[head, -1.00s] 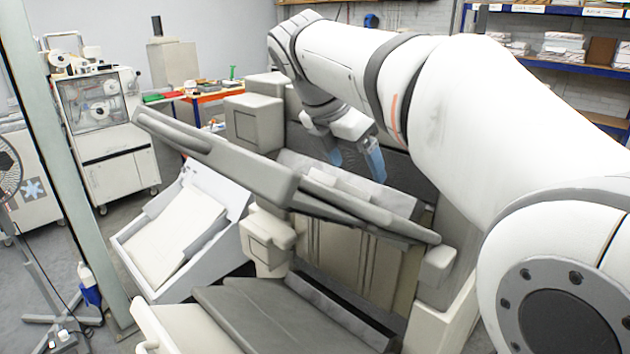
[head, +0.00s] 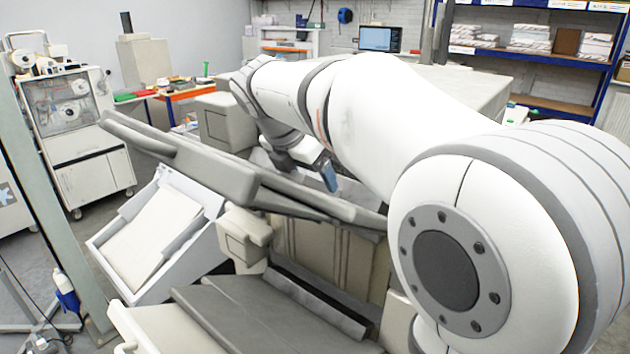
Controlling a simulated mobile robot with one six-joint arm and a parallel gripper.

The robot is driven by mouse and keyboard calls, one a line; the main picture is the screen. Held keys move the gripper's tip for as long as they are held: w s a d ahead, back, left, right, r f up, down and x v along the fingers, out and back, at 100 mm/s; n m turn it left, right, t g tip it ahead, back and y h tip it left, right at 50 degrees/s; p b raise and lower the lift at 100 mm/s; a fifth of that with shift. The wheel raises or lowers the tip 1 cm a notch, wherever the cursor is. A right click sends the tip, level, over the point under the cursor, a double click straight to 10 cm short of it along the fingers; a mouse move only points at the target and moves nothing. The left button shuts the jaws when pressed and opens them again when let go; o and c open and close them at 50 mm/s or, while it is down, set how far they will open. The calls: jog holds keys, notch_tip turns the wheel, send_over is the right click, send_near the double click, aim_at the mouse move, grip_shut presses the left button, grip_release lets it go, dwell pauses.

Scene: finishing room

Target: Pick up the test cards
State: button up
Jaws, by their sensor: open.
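My gripper (head: 328,172) is at the end of my white arm, over the far part of a grey and beige machine (head: 200,168). Its blue fingertips point down behind the machine's raised long cover. The fingers are small and partly hidden by my arm and the cover, and nothing shows between them. I cannot make out any test cards for certain. A pale stack of sheets (head: 152,238) lies in a tilted white tray (head: 206,240) on the machine's left side.
A green-grey post (head: 50,200) stands at the left, with a white wheeled cabinet (head: 88,150) behind it. Blue shelving (head: 530,55) holds paper stacks at the right. Grey floor is open at the left.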

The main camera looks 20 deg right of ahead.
jog(key=shift+c, duration=0.2)
jog(key=c, duration=1.1)
